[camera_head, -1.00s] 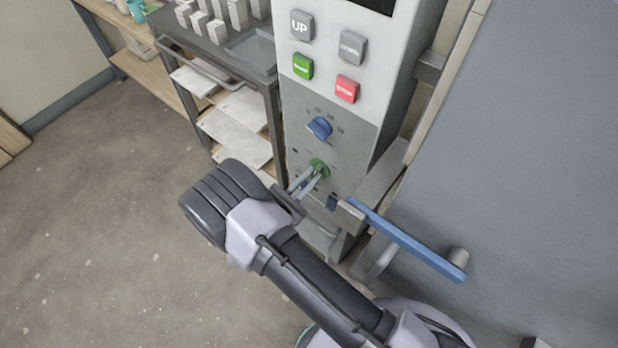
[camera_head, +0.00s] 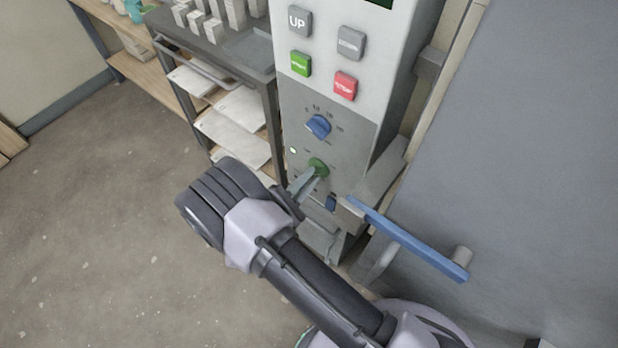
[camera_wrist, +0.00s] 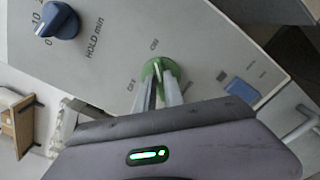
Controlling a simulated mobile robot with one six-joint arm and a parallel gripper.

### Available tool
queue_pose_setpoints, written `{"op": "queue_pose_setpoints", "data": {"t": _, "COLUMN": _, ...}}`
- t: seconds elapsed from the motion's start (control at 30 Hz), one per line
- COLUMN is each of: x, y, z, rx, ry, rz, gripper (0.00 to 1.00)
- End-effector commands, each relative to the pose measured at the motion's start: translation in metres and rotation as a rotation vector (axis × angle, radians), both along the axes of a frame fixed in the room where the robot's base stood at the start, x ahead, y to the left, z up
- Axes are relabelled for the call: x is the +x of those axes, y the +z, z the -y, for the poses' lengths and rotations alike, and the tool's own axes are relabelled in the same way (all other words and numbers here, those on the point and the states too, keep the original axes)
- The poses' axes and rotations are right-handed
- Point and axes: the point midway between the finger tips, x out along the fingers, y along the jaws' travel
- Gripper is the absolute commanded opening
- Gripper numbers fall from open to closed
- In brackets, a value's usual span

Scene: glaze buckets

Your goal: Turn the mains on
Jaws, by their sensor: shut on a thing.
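The green mains knob (camera_head: 319,167) is on the lower grey part of the control panel (camera_head: 350,160). In the wrist view the knob (camera_wrist: 161,71) sits between the labels OFF and ON, with its pale pointer toward ON. My gripper (camera_head: 312,174) is shut on the knob, and its two fingers reach the knob in the wrist view (camera_wrist: 160,88). The fingers partly hide the knob. A small indicator lamp (camera_head: 293,150) left of the knob shows pale and lit. The display (camera_head: 380,3) at the panel's top edge looks dark green.
A blue dial (camera_head: 318,126) sits above the knob, with green (camera_head: 301,63) and red (camera_head: 345,86) buttons higher up. A blue switch (camera_head: 331,202) is below right. A blue lever (camera_head: 415,243) juts out at right. A shelf cart (camera_head: 225,45) stands left; floor at left is clear.

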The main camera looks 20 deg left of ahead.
Motion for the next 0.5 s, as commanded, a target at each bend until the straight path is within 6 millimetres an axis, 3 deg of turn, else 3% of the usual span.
{"op": "queue_pose_setpoints", "data": {"t": 0.37, "x": -0.0003, "y": -0.0006, "z": 0.0002, "rx": 0.004, "ry": 0.0, "rz": 0.002, "gripper": 0.0}}
{"op": "queue_pose_setpoints", "data": {"t": 0.4, "x": -0.0003, "y": -0.0006, "z": 0.0002, "rx": 0.004, "ry": 0.0, "rz": 0.002, "gripper": 0.15}}
{"op": "queue_pose_setpoints", "data": {"t": 0.5, "x": -0.0003, "y": -0.0006, "z": 0.0002, "rx": 0.004, "ry": 0.0, "rz": 0.002, "gripper": 0.34}}
